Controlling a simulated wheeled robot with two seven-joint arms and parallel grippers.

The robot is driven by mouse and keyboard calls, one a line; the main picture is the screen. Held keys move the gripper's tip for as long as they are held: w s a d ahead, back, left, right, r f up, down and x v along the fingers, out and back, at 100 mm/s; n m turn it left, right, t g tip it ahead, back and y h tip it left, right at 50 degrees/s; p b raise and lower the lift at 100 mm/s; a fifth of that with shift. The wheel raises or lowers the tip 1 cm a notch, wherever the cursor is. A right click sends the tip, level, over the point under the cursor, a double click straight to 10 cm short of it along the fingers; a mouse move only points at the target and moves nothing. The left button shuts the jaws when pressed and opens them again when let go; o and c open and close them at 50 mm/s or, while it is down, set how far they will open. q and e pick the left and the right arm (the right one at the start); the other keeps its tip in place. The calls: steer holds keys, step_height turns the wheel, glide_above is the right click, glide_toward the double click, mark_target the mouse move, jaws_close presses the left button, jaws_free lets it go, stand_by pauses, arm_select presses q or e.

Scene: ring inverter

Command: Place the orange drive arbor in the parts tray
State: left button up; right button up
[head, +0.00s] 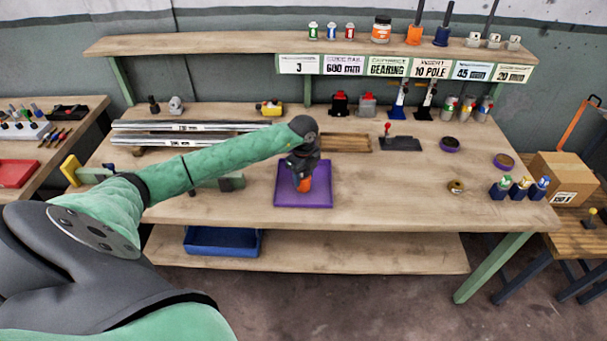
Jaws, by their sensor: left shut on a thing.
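My left gripper (302,173) points down over the purple mat (283,197) at the middle of the bench. It is shut on an orange part (304,185), which looks like the orange drive arbor. The gripper hides its upper portion. I cannot tell whether its lower end touches the mat. A shallow wooden tray (345,151) lies just behind and right of the gripper. A blue tray (222,252) sits on the lower shelf. No label shows which one is the parts tray. My right gripper is not in view.
Silver rails (185,127) lie at the back left of the bench. A dark block with a red-knobbed lever (401,144) stands right of the wooden tray. Rings (449,145) and several small bottles (520,188) are at the right. The front right of the bench is clear.

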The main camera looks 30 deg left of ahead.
arm_select(q)
steer(key=shift+f, duration=0.25)
steer(key=shift+f, duration=0.15)
steer(key=o, duration=1.1)
steer(key=shift+o, duration=0.8)
